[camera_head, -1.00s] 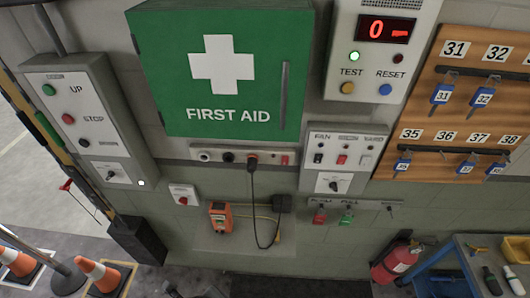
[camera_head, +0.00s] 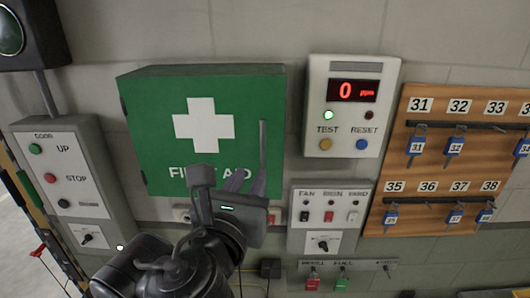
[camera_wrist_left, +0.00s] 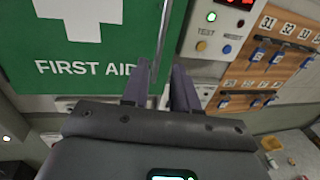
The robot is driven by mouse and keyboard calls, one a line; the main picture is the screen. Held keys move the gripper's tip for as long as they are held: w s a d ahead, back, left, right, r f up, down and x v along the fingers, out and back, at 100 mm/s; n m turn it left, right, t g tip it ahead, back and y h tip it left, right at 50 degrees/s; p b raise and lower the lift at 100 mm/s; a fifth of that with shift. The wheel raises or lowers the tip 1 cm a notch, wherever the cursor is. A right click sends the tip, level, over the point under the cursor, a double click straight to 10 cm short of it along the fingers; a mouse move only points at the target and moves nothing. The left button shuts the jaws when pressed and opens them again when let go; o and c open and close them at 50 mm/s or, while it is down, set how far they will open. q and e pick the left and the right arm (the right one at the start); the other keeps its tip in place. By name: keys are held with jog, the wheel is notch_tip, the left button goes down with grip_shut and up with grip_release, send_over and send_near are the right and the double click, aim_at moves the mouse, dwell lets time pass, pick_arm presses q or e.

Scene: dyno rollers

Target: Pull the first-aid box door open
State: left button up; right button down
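The green first-aid box (camera_head: 150,120) hangs on the wall with its door shut; it also fills the upper left of the left wrist view (camera_wrist_left: 50,55). Its grey vertical handle bar (camera_head: 263,140) is at the door's right side; in the left wrist view the handle (camera_wrist_left: 164,30) runs down toward the gap between my fingers. My left gripper (camera_head: 247,182) is at the door's lower right, over part of the lettering. In the left wrist view its fingers (camera_wrist_left: 160,85) are apart, one on each side of the handle's line. I cannot tell whether they touch it. My right gripper is not in view.
A gas display panel (camera_head: 342,105) and a switch panel (camera_head: 328,218) are mounted right of the box. A wooden key board (camera_head: 450,165) is farther right. A door control box (camera_head: 70,180) is at the left. My left arm hides part of the lower wall.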

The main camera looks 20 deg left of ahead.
aim_at(262, 149)
pick_arm(q)
jog(key=shift+w+a+r+b, duration=0.2)
jog(key=shift+w+b, duration=0.35)
jog(key=shift+w, duration=1.2)
jog(key=shift+w+a+r+b, duration=0.25)
jog(key=shift+w+b, duration=0.35)
jog(key=shift+w, duration=1.15)
jog(key=shift+w+a+r+b, duration=0.1)
jog(key=shift+w+a+b, duration=0.35)
jog(key=shift+w, duration=1.3)
jog(key=shift+d, duration=0.2)
jog(key=shift+c, duration=0.2)
grip_shut()
